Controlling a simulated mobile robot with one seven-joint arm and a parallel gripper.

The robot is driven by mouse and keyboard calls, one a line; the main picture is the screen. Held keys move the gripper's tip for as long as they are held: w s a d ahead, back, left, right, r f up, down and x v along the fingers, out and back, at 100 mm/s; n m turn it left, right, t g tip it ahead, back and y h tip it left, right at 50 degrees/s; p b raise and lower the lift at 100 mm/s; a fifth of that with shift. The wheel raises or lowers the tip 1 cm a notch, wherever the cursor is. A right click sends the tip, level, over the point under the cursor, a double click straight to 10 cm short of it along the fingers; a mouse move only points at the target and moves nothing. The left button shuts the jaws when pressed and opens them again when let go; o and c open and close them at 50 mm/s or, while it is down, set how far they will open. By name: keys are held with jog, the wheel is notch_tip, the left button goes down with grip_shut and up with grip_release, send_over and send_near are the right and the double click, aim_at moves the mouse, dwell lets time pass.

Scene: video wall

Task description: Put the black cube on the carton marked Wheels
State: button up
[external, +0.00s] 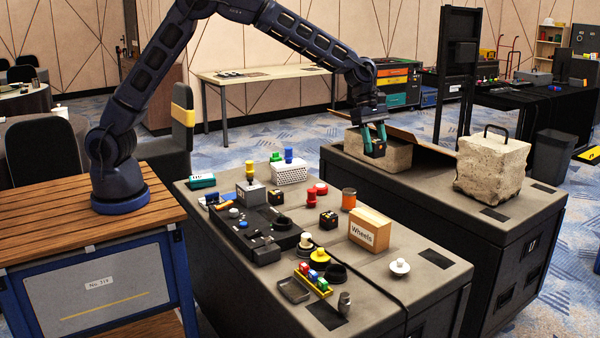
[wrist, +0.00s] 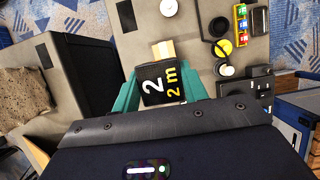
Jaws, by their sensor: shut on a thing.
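My gripper (external: 374,139) has teal fingers and is shut on a black cube (external: 375,149), held in the air. In the wrist view the cube (wrist: 163,84) shows white and yellow markings, a "2" and "2m", between the fingers. The carton marked Wheels (external: 370,229) is a tan box standing upright on the near grey case top, lower than the held cube. In the wrist view a tan piece, apparently the carton (wrist: 163,49), shows just beyond the cube, which hides part of it. No object is visible on the carton's top.
An orange-lidded jar (external: 348,199) and a white knob (external: 399,267) flank the carton. Stone blocks (external: 492,168) stand on the far case. A narrow gap separates the cases.

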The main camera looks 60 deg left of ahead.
notch_tip(320, 180, down, 20)
jog(key=shift+d+r, duration=0.1)
jog(key=shift+d, duration=0.05)
dwell(0.5)
jog(key=o, duration=1)
jog(key=shift+f, duration=0.2)
